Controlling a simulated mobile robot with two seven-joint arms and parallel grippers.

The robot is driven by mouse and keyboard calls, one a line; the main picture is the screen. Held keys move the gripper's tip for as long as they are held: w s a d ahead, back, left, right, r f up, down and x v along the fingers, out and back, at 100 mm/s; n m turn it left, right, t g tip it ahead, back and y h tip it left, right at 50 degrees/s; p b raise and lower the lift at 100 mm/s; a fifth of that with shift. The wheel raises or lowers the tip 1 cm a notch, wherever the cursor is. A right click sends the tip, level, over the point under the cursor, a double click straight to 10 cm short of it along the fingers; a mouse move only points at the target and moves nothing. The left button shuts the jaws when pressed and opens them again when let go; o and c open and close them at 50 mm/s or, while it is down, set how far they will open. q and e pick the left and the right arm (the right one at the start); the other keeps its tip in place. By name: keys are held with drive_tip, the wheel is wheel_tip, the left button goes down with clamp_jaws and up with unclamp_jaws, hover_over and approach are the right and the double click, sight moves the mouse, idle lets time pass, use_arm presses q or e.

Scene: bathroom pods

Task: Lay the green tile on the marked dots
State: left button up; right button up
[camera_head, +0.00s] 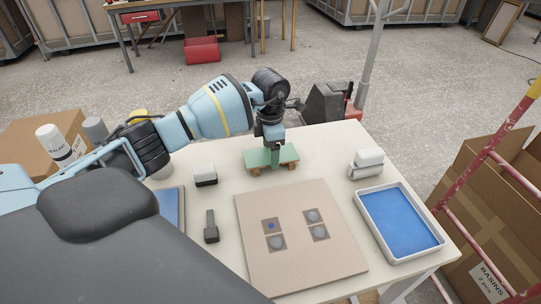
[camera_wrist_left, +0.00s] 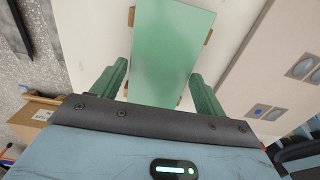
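The green tile (camera_head: 257,157) lies flat on small wooden blocks near the far edge of the table. It also shows in the left wrist view (camera_wrist_left: 168,50), between and beyond my fingers. My left gripper (camera_head: 274,154) is right at the tile from above. In the left wrist view its two green fingers (camera_wrist_left: 160,88) are spread apart, one on each side of the tile; I cannot tell whether they touch it. My right gripper is not in view.
A blue-lined tray (camera_head: 398,221) stands right of the board, with a grey-white roll-like object (camera_head: 367,162) behind it. A black-and-white block (camera_head: 205,176) and a dark-headed tool (camera_head: 211,227) lie left of the board. Cardboard boxes flank the table.

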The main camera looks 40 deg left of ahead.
use_arm(q)
drive_tip(key=c, duration=0.7)
drive_tip(key=shift+o, duration=0.2)
drive_tip(key=shift+r, duration=0.1)
drive_tip(key=shift+r, duration=0.4)
wheel_tip(320, 180, up, 3)
drive_tip(key=shift+s+f, duration=0.15)
drive_tip(key=s+d, duration=0.2)
drive_tip(key=s, duration=0.2)
drive_tip(key=s+d+r, duration=0.1)
drive_tip(key=s+d, duration=0.1)
drive_tip(key=s, duration=0.3)
drive_tip(key=s+d, duration=0.2)
drive_tip(key=s, duration=0.3)
drive_tip(key=shift+s+d+r, duration=0.15)
drive_tip(key=shift+d+r, duration=0.05)
drive_tip(key=shift+d, duration=0.15)
